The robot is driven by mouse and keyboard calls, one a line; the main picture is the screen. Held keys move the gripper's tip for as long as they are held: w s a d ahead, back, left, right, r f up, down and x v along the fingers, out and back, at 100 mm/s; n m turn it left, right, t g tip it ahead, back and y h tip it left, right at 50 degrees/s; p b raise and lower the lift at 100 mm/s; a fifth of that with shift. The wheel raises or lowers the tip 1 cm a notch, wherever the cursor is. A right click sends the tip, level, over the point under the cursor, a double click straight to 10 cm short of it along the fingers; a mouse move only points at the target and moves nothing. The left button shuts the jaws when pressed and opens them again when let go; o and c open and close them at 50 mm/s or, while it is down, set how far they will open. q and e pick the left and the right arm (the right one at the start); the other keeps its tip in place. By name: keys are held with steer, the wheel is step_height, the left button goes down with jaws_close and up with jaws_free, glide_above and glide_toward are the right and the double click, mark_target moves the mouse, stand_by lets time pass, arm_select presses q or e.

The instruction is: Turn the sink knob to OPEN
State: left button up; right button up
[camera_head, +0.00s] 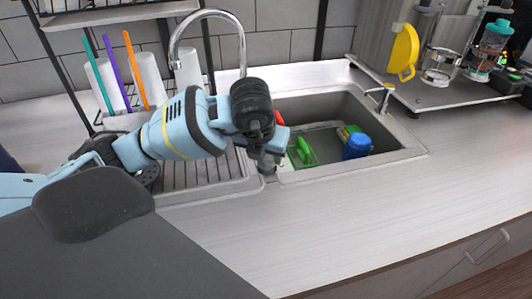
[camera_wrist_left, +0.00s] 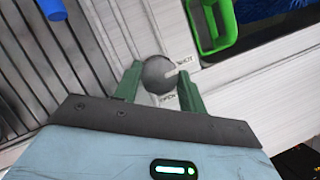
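The sink knob (camera_wrist_left: 158,75) is a dark grey round knob, seen from above in the left wrist view. A white pointer line runs from it to the right, toward the label SHUT (camera_wrist_left: 186,63). The label OPEN (camera_wrist_left: 168,98) is just below the knob, partly covered. My left gripper (camera_wrist_left: 158,70) has its two green fingers on either side of the knob, with small gaps showing, so it looks open around it. In the head view my left gripper (camera_head: 268,167) points down at the sink's left rim and hides the knob. My right gripper is not in view.
The sink basin (camera_head: 395,128) holds a green-handled item (camera_head: 303,152) and a blue object (camera_head: 357,146). A curved faucet (camera_head: 241,45) rises behind my arm. A drying rack (camera_head: 205,172) lies left of the sink. The counter front (camera_head: 340,215) is clear.

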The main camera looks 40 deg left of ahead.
arm_select(q)
steer(key=shift+c, duration=0.6)
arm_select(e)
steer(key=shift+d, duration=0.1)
